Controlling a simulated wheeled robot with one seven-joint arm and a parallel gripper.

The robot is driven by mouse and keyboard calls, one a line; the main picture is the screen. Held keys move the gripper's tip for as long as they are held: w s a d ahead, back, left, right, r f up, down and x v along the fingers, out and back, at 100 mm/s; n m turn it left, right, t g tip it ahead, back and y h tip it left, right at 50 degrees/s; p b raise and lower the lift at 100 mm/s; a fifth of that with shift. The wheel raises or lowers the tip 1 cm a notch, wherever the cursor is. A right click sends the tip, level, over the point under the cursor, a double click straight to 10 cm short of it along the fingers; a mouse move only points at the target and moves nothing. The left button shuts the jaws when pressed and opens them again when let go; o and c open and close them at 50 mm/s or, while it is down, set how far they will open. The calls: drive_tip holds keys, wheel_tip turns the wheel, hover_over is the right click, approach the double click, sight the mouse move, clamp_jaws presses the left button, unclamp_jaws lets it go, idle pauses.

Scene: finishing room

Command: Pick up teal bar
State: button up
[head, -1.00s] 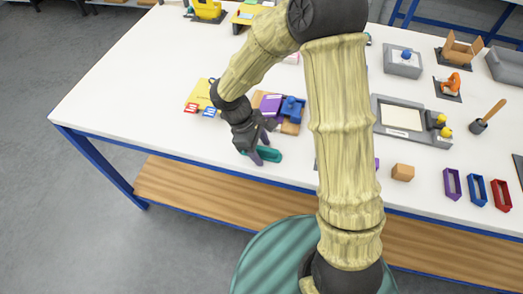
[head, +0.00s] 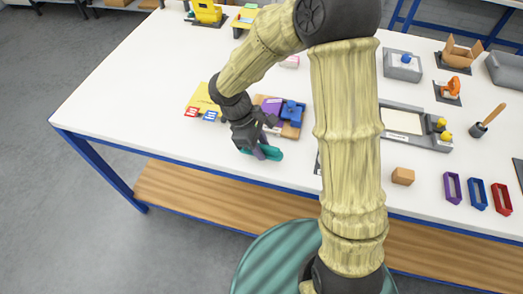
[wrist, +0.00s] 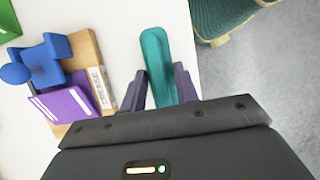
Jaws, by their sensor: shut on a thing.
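The teal bar (head: 275,154) lies near the front edge of the white table, and its far end shows clearly in the wrist view (wrist: 156,50). My gripper (head: 260,153) is at the bar, pointing down. In the wrist view its two dark purple fingers (wrist: 160,88) stand on either side of the bar, shut on it. The near end of the bar is hidden behind the gripper body. I cannot tell whether the bar touches the table.
A wooden board (wrist: 88,60) with a blue clamp-like part (wrist: 45,65) and a purple card (wrist: 62,103) is close beside my gripper. A yellow sheet (head: 201,100) lies to the left. A wooden block (head: 403,176) and coloured frames are at right. The table's left part is clear.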

sight(261, 145)
wheel_tip(261, 145, up, 7)
drive_tip(key=shift+r, duration=0.15)
idle(0.4)
